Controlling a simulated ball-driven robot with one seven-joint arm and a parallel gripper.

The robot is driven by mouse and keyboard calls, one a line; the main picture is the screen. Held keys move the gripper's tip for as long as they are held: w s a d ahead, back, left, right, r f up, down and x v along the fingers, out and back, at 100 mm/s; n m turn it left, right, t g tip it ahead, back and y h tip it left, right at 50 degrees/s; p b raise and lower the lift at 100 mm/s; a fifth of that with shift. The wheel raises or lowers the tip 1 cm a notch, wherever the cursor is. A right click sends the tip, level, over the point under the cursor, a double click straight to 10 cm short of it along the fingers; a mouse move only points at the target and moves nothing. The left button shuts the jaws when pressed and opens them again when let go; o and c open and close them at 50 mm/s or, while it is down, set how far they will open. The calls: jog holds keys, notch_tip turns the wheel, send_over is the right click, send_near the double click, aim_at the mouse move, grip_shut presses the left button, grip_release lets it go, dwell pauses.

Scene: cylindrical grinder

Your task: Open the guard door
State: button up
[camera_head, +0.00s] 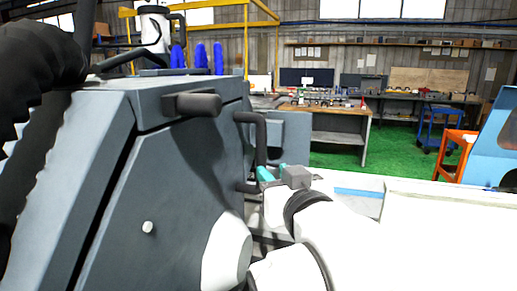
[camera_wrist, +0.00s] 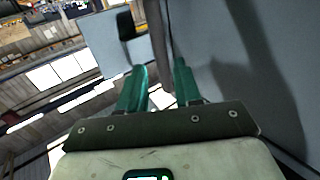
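The guard door (camera_head: 180,190) is a large grey sloped panel on the grinder in the left half of the head view. A dark C-shaped handle (camera_head: 260,140) stands upright at its right edge. My gripper (camera_head: 274,171) has teal fingers and is just right of the handle's lower part. In the wrist view, my gripper (camera_wrist: 160,85) is open, with a clear gap between its fingers. A dark bar (camera_wrist: 155,35) runs up beyond that gap, close to the fingers. I cannot tell whether the fingers touch the handle. My arm hides the area below.
A dark cylindrical knob (camera_head: 192,104) juts from the grinder's upper front. A grey panel (camera_head: 292,140) stands behind the handle. A white machine surface (camera_head: 450,205) fills the right foreground. A wooden workbench (camera_head: 325,120) and an orange cart (camera_head: 455,150) stand farther back on green floor.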

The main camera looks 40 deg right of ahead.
aim_at(263, 157)
jog(key=x, duration=0.3)
jog(key=p+x, duration=0.1)
jog(key=x, duration=0.6)
jog(key=shift+w+d+r+p, duration=0.2)
jog(key=shift+w+r+p, duration=0.15)
grip_shut()
